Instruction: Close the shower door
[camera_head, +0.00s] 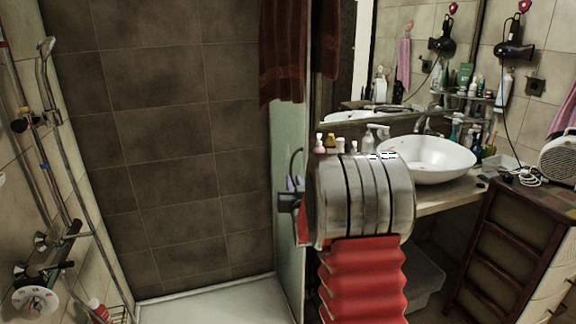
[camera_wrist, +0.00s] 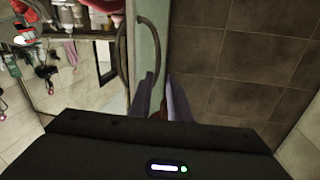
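The shower door (camera_head: 288,255) is a pale greenish glass panel, seen nearly edge-on beside the shower tray in the head view. It also shows as a narrow strip in the wrist view (camera_wrist: 153,45). My gripper (camera_head: 292,184) is at the door's edge by the handle, partly hidden by my arm. In the wrist view my gripper (camera_wrist: 158,84) has its two bluish fingers apart, with the door strip lined up between them. Contact cannot be told.
The shower tray (camera_head: 215,302) and tiled wall lie left of the door. A dark red towel (camera_head: 284,50) hangs above. The sink (camera_head: 428,160), a counter with bottles and a wooden cabinet (camera_head: 505,250) stand at right. Shower fittings (camera_head: 45,250) line the left wall.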

